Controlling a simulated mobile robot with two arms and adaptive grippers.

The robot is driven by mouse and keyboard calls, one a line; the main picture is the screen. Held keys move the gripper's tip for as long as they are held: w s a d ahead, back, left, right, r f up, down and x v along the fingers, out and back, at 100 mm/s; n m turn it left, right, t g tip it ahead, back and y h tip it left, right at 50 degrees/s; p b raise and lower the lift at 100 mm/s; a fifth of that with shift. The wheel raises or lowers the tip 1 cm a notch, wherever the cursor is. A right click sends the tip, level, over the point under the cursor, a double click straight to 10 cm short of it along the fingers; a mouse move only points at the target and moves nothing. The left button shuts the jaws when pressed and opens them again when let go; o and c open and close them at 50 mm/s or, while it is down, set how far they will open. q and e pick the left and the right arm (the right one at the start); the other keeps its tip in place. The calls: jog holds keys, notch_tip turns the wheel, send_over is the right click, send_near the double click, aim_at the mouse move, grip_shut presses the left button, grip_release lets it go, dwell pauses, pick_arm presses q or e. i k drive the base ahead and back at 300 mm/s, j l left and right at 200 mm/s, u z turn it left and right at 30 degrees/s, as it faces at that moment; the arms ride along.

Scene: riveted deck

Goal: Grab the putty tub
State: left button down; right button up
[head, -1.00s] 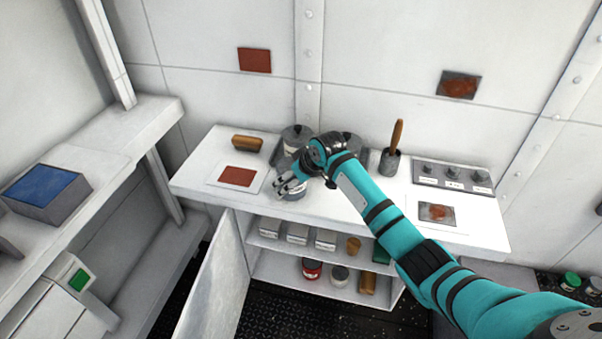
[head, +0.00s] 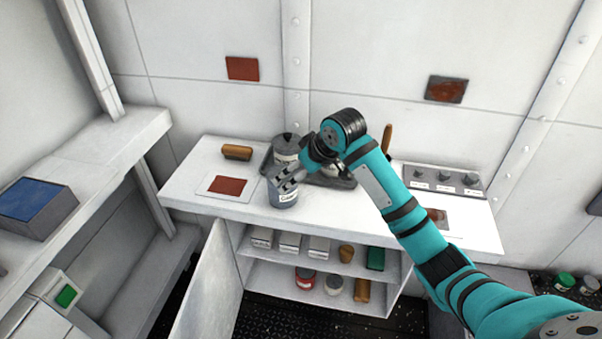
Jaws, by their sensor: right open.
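A grey labelled tub (head: 283,198) stands upright near the front edge of the white counter (head: 345,219). Its label is too small to read, so I cannot tell for sure that it is the putty tub. My right gripper (head: 284,182) is open, fingers pointing down-left at the tub's top and covering part of it. I cannot tell whether the fingers touch it. A lidded grey pot (head: 287,147) stands in a dark tray behind, and another pot is mostly hidden by my right arm. My left gripper is not in view.
A wooden-backed brush (head: 237,152) and a sheet with a red-brown patch (head: 227,187) lie on the left of the counter. A knob panel (head: 444,180) stands right. Below, an open cabinet holds several boxes and tins, including a red tin (head: 305,277). Its door (head: 210,283) hangs open.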

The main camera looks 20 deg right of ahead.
aim_at(334, 283)
jog(key=z, duration=1)
